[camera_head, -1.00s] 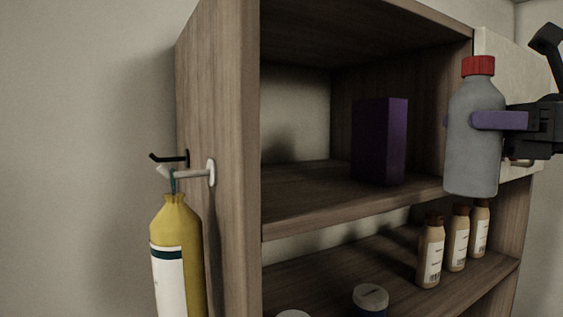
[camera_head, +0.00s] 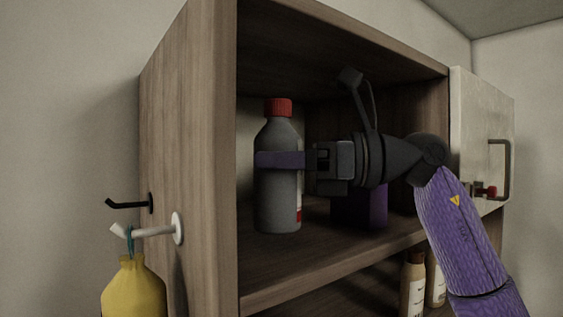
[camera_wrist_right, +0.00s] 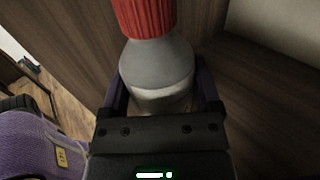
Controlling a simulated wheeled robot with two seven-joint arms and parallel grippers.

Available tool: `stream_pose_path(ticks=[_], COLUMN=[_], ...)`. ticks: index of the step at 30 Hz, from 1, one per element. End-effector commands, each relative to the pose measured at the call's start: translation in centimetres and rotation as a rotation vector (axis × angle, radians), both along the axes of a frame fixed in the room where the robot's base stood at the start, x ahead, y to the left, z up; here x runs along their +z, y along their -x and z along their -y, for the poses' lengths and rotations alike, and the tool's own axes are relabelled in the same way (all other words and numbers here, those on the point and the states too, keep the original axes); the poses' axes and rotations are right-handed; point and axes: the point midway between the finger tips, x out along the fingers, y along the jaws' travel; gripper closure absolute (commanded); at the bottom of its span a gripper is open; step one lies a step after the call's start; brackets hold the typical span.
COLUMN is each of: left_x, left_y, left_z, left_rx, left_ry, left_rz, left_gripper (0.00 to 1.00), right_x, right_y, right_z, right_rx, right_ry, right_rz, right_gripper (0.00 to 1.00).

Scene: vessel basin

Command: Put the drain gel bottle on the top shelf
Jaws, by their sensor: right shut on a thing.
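The drain gel bottle (camera_head: 279,205) is grey with a red cap and a strip of label at its right edge. It is upright inside the top shelf compartment, near the left wall. My right gripper (camera_head: 280,160) is shut around its middle, coming in from the right. The bottle also shows in the right wrist view (camera_wrist_right: 158,72) between the two fingers. The top shelf board (camera_head: 330,255) lies under the bottle; I cannot tell whether the base touches it. My left gripper is not in view.
A purple box (camera_head: 365,208) stands on the top shelf behind my right gripper. The cabinet's left wall (camera_head: 190,150) is close to the bottle. Brown-capped bottles (camera_head: 412,285) stand on the shelf below. A yellow bottle (camera_head: 133,290) hangs outside on a white hook (camera_head: 160,231). A pale door (camera_head: 480,130) is at right.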

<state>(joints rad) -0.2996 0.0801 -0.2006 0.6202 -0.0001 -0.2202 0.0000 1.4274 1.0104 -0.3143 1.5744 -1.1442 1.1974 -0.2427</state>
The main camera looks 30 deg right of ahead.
Motion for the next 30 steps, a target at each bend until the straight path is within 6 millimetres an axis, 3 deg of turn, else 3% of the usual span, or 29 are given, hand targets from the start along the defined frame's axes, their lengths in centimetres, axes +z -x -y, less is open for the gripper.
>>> stream_pose_path(ticks=[3,15,16,18,26,30], left_x=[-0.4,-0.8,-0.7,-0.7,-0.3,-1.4], left_y=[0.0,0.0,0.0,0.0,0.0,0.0], left_z=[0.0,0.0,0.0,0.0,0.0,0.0], left_rx=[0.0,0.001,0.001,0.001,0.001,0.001], left_ry=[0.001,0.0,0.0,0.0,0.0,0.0], left_rz=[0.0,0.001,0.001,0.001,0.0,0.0], left_gripper=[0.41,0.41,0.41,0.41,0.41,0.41], right_x=[-1.4,-2.0,-2.0,-1.9,-1.4,-1.7], right_y=[0.0,0.1,0.1,0.1,0.1,1.5], right_z=[0.2,0.2,0.2,0.3,0.3,2.4], right_rx=[-0.004,-0.003,-0.003,-0.003,-0.003,-0.008], right_ry=[0.001,0.0,0.001,0.001,0.0,-0.003], right_rz=[-0.002,0.0,-0.001,-0.001,0.0,0.0], right_gripper=[0.92,0.92,0.15,0.01,0.0,0.0])
